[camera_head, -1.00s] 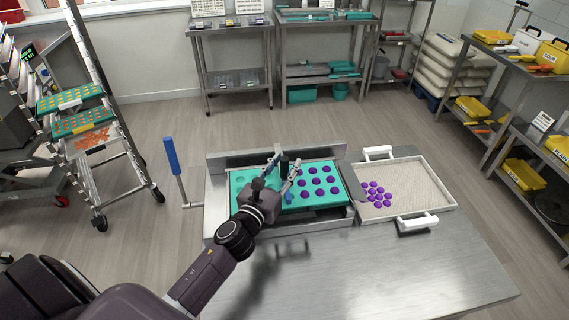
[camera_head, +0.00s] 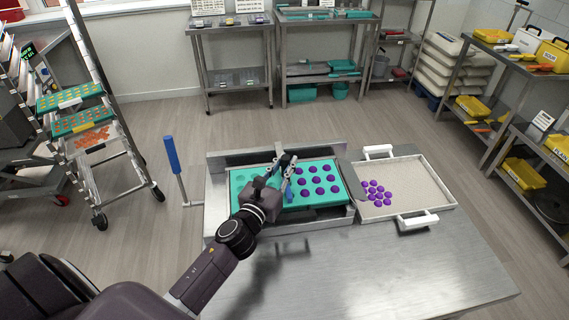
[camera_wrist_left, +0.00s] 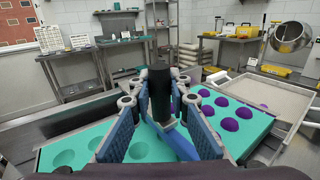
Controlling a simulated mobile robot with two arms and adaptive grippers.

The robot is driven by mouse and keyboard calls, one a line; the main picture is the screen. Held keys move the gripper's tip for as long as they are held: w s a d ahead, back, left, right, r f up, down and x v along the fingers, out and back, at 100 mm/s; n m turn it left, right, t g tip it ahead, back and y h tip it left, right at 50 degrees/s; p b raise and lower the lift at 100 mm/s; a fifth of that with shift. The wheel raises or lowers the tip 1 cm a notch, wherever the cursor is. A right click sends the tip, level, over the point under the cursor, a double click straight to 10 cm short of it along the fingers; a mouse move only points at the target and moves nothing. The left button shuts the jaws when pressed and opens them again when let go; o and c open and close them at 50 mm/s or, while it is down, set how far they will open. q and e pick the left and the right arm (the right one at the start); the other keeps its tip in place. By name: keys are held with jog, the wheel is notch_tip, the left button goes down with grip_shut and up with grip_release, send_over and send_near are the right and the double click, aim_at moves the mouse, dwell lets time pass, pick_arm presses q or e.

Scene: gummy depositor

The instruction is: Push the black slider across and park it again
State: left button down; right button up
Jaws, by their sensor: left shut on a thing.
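The black slider (camera_wrist_left: 160,98) is an upright dark knob between my left fingers in the left wrist view. In the head view its top (camera_head: 285,160) shows between the fingertips, and its lower part is hidden. My left gripper (camera_head: 285,170) is shut on it, above the middle of the teal mould (camera_head: 241,178). The fingers also show on both sides of it in the left wrist view (camera_wrist_left: 159,108). The mould's right part holds several purple gummies (camera_head: 315,180). Its left part shows empty cavities. My right gripper is not in view.
A white-handled tray (camera_head: 432,180) with loose purple gummies stands right of the mould. A lever with a blue handle (camera_head: 172,155) stands at the left of the machine. The steel table (camera_head: 400,270) is clear in front. A trolley rack (camera_head: 112,140) is at the far left.

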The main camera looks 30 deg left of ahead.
pick_arm(q)
jog(key=w+d+b, duration=0.1)
jog(key=w+d, duration=0.2)
jog(key=d, duration=0.2)
jog(key=w+d+b, duration=0.1)
jog(key=w+d, duration=0.3)
jog(key=d, duration=0.1)
jog(key=w+d, duration=0.4)
jog(key=d, duration=0.1)
jog(key=shift+w+b, duration=0.1)
jog(key=shift+b, duration=0.3)
jog(key=shift+a, duration=0.1)
jog(key=c, duration=1.8)
grip_release()
jog(key=s, duration=1.2)
jog(key=shift+d, duration=0.35)
jog(key=shift+a, duration=0.1)
